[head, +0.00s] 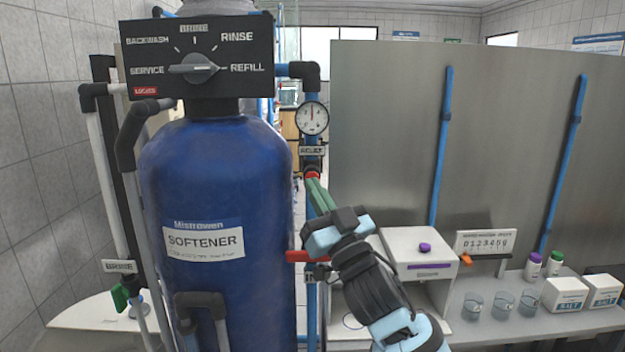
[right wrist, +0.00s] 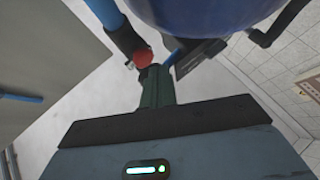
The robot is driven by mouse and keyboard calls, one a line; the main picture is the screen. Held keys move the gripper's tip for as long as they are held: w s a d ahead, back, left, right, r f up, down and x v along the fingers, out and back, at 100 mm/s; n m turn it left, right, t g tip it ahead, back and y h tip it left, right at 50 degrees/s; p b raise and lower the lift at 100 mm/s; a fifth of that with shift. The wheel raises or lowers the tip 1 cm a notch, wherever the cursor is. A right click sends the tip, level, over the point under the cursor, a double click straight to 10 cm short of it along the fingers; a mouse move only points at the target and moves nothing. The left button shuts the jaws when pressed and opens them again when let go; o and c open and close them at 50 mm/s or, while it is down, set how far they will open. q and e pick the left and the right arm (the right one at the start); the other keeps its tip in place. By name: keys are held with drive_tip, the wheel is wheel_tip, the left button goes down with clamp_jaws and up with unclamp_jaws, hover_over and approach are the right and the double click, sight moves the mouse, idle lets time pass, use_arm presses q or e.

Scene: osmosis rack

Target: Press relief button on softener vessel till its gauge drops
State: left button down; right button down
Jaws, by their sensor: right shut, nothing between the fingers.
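The blue softener vessel (head: 215,185) stands at the left of the head view, labelled SOFTENER. To its right, on the blue pipe, is a round white gauge (head: 312,118) with its needle pointing about straight up. Below the gauge and its RELIEF label (head: 311,151) is the red relief button (head: 312,174). The button also shows in the right wrist view (right wrist: 143,58). My right gripper (head: 315,184) is shut and empty, its green fingertips at the button; I cannot tell whether they touch or press it. My left gripper is not in view.
A control head (head: 197,55) with a knob tops the vessel. A red lever (head: 308,256) sits on the pipe close to my right wrist. A bench at right holds a white box (head: 420,250), beakers and salt boxes. A grey panel (head: 500,130) stands behind.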

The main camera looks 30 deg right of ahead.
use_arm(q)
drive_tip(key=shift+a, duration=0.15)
use_arm(e)
drive_tip(key=shift+w+d, duration=0.15)
drive_tip(key=shift+w, duration=0.15)
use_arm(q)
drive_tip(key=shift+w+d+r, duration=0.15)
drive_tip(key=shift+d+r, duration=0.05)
use_arm(e)
drive_tip(key=shift+w+d, duration=0.15)
drive_tip(key=shift+w, duration=0.1)
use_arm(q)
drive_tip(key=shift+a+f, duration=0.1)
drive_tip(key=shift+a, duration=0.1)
use_arm(e)
drive_tip(key=shift+w+d, duration=0.1)
drive_tip(key=shift+w, duration=0.05)
idle(0.9)
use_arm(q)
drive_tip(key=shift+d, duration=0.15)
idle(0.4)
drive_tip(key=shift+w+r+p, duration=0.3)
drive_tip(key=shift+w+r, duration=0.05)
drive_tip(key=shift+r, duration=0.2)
use_arm(e)
drive_tip(key=shift+s+a, duration=0.45)
drive_tip(key=shift+s, duration=0.3)
